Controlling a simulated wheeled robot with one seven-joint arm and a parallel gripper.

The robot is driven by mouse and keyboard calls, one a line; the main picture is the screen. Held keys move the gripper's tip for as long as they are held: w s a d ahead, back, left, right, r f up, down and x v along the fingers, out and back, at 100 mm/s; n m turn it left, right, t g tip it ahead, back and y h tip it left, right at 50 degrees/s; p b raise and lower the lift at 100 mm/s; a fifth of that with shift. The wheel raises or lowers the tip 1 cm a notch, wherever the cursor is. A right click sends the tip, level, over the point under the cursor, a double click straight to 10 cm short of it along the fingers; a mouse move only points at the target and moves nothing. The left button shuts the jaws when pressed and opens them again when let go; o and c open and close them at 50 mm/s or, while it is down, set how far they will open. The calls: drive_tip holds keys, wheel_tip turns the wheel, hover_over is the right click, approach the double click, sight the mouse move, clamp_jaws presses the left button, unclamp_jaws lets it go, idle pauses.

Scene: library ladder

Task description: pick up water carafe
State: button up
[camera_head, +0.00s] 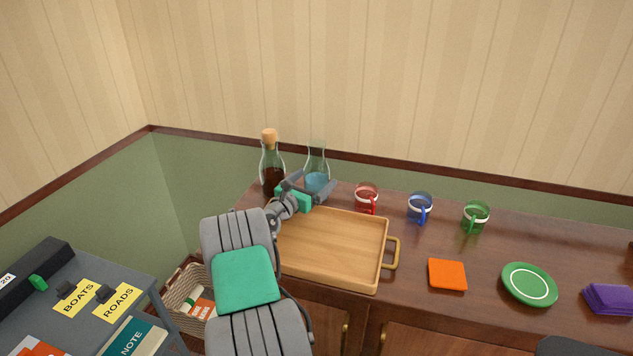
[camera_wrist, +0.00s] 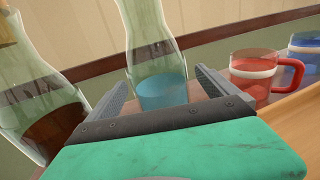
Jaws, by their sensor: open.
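The water carafe (camera_head: 317,160) is clear glass with blue water in its lower part. It stands upright at the back of the wooden counter, behind the tray. My gripper (camera_head: 309,184) is open in front of it. In the wrist view the carafe (camera_wrist: 155,60) appears between the two open fingers (camera_wrist: 160,90), its lowest part hidden by the gripper body. I cannot tell whether the fingers touch the glass.
A corked bottle of dark liquid (camera_head: 271,165) stands close left of the carafe. A red mug (camera_head: 367,197) is to its right, then a blue mug (camera_head: 420,207) and a green mug (camera_head: 475,216). An empty wooden tray (camera_head: 335,250) lies in front, under my arm.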

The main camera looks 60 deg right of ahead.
drive_tip(key=shift+c, duration=0.5)
drive_tip(key=c, duration=2)
drive_tip(key=shift+r, duration=0.2)
clamp_jaws()
